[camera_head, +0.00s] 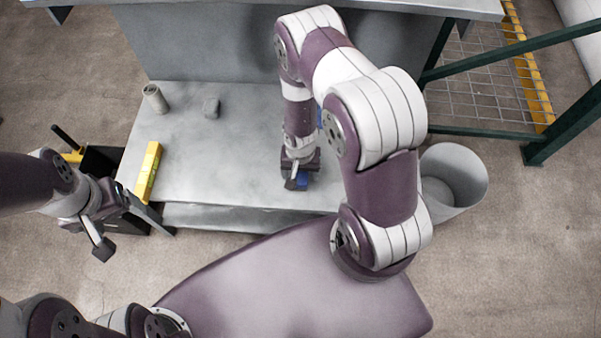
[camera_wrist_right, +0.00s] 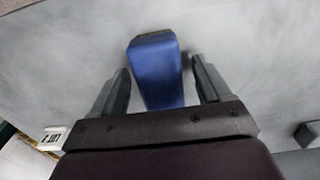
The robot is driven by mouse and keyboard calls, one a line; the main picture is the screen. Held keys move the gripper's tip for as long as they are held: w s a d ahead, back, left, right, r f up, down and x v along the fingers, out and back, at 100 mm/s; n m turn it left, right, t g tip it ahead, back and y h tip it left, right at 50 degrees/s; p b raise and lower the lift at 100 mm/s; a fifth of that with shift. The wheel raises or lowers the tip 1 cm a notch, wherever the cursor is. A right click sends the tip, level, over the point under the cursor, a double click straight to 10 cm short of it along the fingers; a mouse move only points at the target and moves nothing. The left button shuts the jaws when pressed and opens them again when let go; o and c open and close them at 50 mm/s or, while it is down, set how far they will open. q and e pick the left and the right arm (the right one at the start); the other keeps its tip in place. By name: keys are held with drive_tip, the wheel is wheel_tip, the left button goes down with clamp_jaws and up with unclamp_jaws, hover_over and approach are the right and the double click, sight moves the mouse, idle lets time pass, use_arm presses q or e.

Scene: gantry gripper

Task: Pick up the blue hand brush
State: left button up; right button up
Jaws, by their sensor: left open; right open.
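The blue hand brush (camera_wrist_right: 155,72) lies on the grey worktop in the right wrist view, as a blue block with a dark far end. My right gripper (camera_wrist_right: 160,78) is open, with one finger on each side of it and gaps visible between. I cannot tell how high the fingers are above the worktop. My left gripper (camera_head: 138,240) is open and empty, left of the bench.
The grey worktop (camera_head: 235,150) holds a yellow block (camera_head: 148,172), a grey cylinder (camera_head: 155,98) and a small grey lump (camera_head: 211,107). Another blue patch (camera_head: 319,116) shows behind my right arm. A grey bin (camera_head: 455,172) and a green rail (camera_head: 510,50) stand right.

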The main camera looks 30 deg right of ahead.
drive_tip(key=c, duration=1.2)
wheel_tip(320, 180, up, 5)
drive_tip(key=p, duration=0.3)
drive_tip(key=shift+r, duration=0.15)
drive_tip(key=shift+s+d+r, duration=0.15)
drive_tip(key=shift+s+d, duration=0.45)
drive_tip(key=shift+d, duration=0.05)
drive_tip(key=s+d+r, duration=0.4)
drive_tip(key=s, duration=0.1)
drive_tip(key=s+d+r, duration=0.1)
drive_tip(key=s+d, duration=0.1)
drive_tip(key=shift+s+d+r+p, duration=0.25)
drive_tip(key=shift+d+r+p, duration=0.05)
drive_tip(key=shift+r+p, duration=0.1)
